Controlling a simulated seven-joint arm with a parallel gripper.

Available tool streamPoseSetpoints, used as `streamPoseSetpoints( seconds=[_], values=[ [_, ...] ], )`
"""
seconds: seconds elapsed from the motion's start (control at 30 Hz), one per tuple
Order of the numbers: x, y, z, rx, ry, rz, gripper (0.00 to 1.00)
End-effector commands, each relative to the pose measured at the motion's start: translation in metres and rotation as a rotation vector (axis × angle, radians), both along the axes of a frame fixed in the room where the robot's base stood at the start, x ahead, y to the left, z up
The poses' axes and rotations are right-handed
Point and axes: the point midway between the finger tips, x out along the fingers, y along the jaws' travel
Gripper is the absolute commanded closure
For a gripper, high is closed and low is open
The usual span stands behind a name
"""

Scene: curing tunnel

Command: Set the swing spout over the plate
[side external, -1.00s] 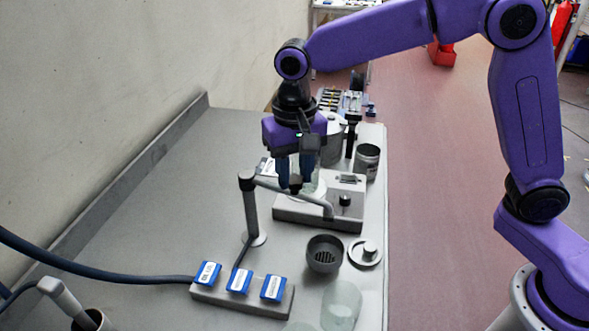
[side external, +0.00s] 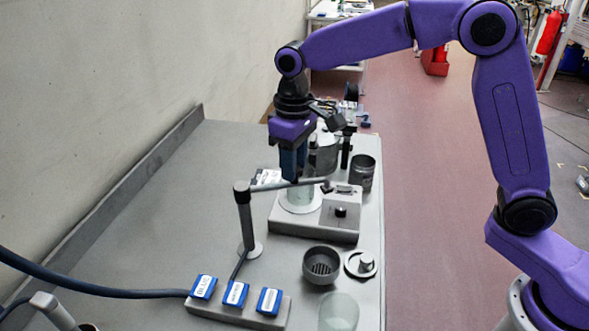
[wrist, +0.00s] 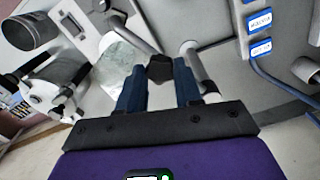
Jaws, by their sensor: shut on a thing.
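The swing spout (side external: 263,187) is a grey tube on an upright post (side external: 245,222). Its arm points right in the side view, and its free end hangs above the grey box. My gripper (side external: 293,176) is shut on the dark knob of the spout, which shows between the blue fingers in the wrist view (wrist: 160,68). The pale round plate (side external: 299,205) sits on the grey box, below the gripper and partly hidden. In the wrist view the plate (wrist: 121,58) lies left of the spout tube, so the spout's end looks beside it; height is hard to tell.
The grey box (side external: 325,235) has a small black knob. A metal can (side external: 362,173) is right of the box. A block with blue labelled switches (side external: 238,308) lies near.

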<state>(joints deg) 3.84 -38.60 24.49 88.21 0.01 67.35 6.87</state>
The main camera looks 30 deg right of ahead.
Motion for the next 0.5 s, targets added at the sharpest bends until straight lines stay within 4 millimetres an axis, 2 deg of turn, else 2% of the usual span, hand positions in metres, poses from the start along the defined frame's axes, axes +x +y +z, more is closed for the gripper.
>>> streamPoseSetpoints(
  seconds=[0.5],
  values=[
    [0.047, -0.006, 0.001, 0.001, -0.004, 0.44, 1.0]
  ],
)
